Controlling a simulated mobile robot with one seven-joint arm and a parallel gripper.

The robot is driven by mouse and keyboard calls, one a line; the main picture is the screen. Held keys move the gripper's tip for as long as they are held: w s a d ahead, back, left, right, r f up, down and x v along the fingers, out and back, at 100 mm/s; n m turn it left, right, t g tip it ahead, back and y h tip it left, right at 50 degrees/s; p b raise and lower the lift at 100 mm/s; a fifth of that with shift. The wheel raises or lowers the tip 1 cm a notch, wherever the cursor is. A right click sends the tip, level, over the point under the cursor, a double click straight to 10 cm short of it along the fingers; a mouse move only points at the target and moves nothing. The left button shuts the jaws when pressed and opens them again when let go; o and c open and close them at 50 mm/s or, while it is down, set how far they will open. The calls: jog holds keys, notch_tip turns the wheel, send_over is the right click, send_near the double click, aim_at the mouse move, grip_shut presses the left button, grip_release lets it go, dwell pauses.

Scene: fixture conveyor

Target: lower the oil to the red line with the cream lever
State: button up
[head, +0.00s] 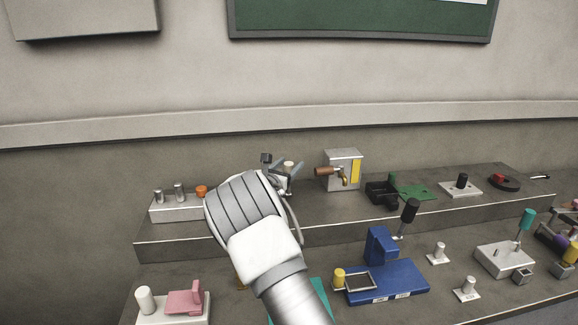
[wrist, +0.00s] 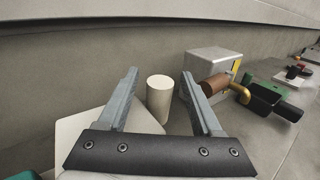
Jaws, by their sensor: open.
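A cream cylinder (wrist: 159,97), which looks like the cream lever's knob, stands upright between the fingers of my gripper (wrist: 160,76) in the wrist view. Gaps show on both sides, so the fingers are open around it without gripping it. In the head view, the cream top (head: 288,164) just shows by my gripper (head: 282,168) on the upper step; my wrist hides what is below. A grey box (head: 341,160) with a yellow window (head: 356,171), possibly the oil gauge, stands to the right. I cannot make out a red line.
A brown-handled brass tap (head: 330,172) sticks out from the grey box, close to my right finger in the wrist view. A black block (head: 381,194) and green plate (head: 415,192) lie further right. A block with an orange knob (head: 201,190) stands left. A blue fixture (head: 400,285) is below.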

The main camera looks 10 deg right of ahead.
grip_shut()
dwell(1.3)
